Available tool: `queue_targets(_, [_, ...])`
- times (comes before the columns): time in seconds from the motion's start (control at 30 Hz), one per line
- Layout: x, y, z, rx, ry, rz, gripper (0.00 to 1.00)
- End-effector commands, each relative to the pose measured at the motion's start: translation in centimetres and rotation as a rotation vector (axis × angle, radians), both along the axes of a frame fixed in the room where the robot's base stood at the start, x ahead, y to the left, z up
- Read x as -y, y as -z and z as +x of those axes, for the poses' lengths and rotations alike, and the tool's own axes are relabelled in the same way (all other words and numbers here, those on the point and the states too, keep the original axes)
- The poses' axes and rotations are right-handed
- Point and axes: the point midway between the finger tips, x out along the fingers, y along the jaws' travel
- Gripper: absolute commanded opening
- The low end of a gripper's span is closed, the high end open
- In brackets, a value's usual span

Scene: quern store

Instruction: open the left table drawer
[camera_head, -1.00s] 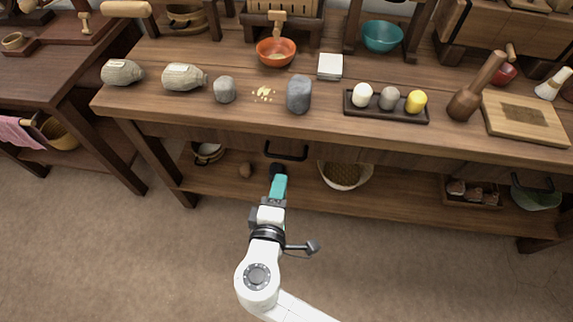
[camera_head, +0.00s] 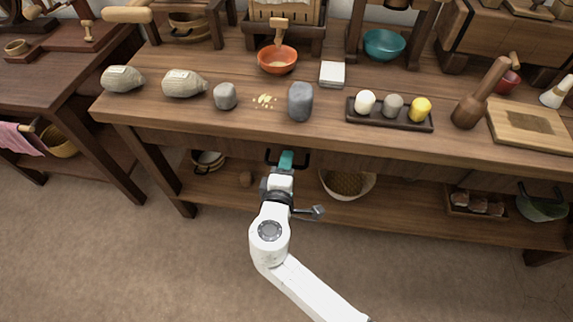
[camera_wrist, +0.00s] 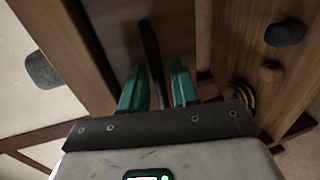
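The left table drawer (camera_wrist: 116,30) is under the front edge of the long wooden table (camera_head: 225,126); its front looks flush with the table. Its dark bar handle (camera_head: 304,160) sticks out below the tabletop, and it also shows in the wrist view (camera_wrist: 150,45). My gripper (camera_head: 286,161) is at the handle, with its teal fingers covering part of the bar in the head view. In the wrist view my gripper (camera_wrist: 158,88) has its two fingers apart, one on each side of the bar, with gaps visible between.
The floor in front is clear.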

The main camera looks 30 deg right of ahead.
Motion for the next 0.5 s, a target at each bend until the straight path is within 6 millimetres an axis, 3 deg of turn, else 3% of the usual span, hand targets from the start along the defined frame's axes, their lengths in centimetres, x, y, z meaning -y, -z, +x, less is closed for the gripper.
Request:
queue_targets(0.13, [0.00,0.00,-0.01,0.000,0.000,0.000,0.30])
queue_targets(0.43, [-0.01,0.01,-0.05,0.000,0.001,0.000,0.01])
queue_targets(0.5, [-0.01,0.02,-0.05,-0.001,0.001,0.000,0.00])
